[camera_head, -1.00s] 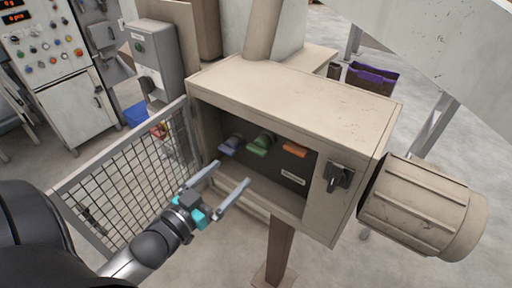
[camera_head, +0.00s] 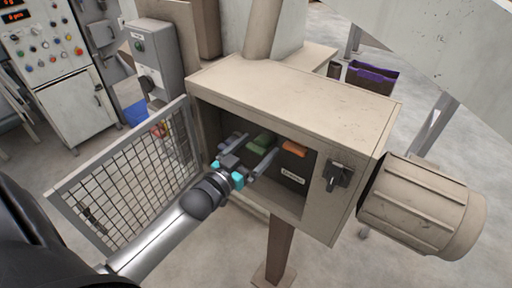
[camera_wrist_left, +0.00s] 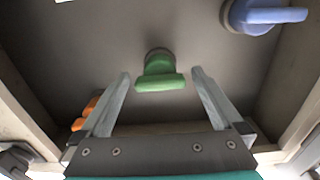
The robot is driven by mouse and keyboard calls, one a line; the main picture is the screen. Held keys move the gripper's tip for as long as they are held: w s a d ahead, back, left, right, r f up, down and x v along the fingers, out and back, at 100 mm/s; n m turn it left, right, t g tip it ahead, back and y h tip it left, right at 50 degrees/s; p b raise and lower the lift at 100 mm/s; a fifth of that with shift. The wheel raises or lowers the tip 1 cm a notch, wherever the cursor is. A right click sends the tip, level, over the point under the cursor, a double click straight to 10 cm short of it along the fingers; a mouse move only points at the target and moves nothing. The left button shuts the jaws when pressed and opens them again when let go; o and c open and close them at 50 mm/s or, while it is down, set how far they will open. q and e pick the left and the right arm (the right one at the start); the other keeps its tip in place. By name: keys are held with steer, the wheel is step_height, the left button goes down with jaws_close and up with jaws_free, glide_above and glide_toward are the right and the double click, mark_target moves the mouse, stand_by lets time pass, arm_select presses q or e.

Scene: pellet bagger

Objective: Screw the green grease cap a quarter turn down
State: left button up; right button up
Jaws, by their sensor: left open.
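The green grease cap (camera_head: 262,141) sits on the back panel inside the beige box, between a blue cap (camera_head: 236,139) and an orange cap (camera_head: 295,149). In the left wrist view the green cap (camera_wrist_left: 160,74) shows a round base with a bar-shaped grip across it. My left gripper (camera_head: 256,148) is open inside the box opening. In the wrist view its two fingers (camera_wrist_left: 160,80) stand on either side of the green cap, with a gap to it on both sides; I cannot tell how deep the tips reach. My right gripper is not in view.
The beige box (camera_head: 300,90) frames the opening closely. Its mesh door (camera_head: 130,175) hangs open at left, beside my left arm. A dark latch (camera_head: 338,177) and a ribbed motor (camera_head: 425,205) are at right. In the wrist view, the orange cap (camera_wrist_left: 84,112) is near one finger.

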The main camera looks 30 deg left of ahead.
arm_select(q)
steer(key=c, duration=1.4)
